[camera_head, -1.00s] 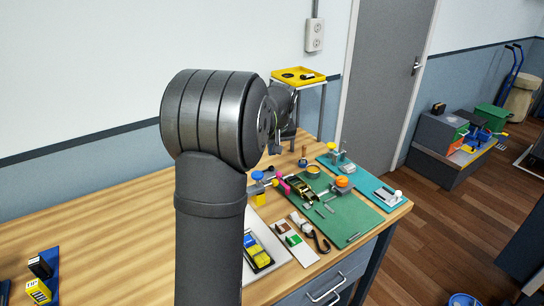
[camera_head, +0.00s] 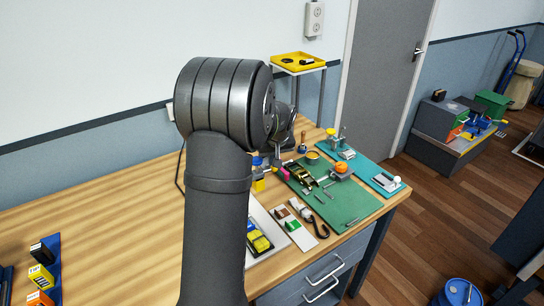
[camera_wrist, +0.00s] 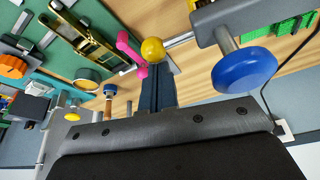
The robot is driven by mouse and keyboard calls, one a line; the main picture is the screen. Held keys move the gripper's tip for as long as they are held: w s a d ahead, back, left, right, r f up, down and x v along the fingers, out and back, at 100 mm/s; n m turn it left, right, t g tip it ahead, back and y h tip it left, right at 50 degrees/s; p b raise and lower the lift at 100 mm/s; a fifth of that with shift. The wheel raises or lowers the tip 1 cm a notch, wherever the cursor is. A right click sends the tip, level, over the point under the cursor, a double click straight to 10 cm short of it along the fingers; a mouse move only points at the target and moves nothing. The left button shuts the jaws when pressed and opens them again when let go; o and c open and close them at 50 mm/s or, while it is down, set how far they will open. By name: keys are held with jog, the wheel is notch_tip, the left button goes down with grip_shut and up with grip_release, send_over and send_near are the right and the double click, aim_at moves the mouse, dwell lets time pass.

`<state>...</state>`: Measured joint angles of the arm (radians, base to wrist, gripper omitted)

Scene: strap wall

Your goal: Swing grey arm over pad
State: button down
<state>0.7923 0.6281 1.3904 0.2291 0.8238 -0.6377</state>
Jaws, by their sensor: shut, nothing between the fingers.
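In the wrist view, a grey arm (camera_wrist: 240,15) runs in from the top right, with a grey post and a round blue knob (camera_wrist: 245,70) at its near end. My gripper (camera_wrist: 157,82) is shut and empty, to the left of the blue knob. A yellow ball (camera_wrist: 152,50) and a pink piece (camera_wrist: 129,46) show just beyond its fingertips; I cannot tell whether they touch. In the head view, the blue knob (camera_head: 257,161) shows just right of my arm, which hides part of the fixture. I cannot tell which surface is the pad.
A green mat (camera_head: 345,210) holds a gold buckle (camera_head: 300,175) and an orange knob (camera_head: 341,168). A teal board (camera_head: 365,170) lies behind it. A yellow tray (camera_head: 298,62) stands at the back. The left part of the wooden table (camera_head: 120,225) is mostly clear.

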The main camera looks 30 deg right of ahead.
jog(key=shift+s+a+m, duration=0.1)
jog(key=shift+s+m, duration=0.8)
jog(key=shift+s, duration=0.35)
jog(key=shift+s+a+m+g+h, duration=0.45)
jog(key=shift+s+a+m+g, duration=0.25)
jog(key=shift+s+a+m, duration=1.75)
jog(key=shift+s+a+m+g+h, duration=0.5)
jog(key=shift+s+a+m+g, duration=0.2)
jog(key=shift+s+a+m, duration=1.75)
jog(key=shift+s+a+m+g+h, duration=0.45)
jog(key=shift+s+a+m+g, duration=0.25)
jog(key=shift+s+a+m, duration=1.75)
jog(key=shift+w+a+n, duration=0.15)
jog(key=shift+a+n, duration=0.05)
jog(key=shift+n, duration=0.15)
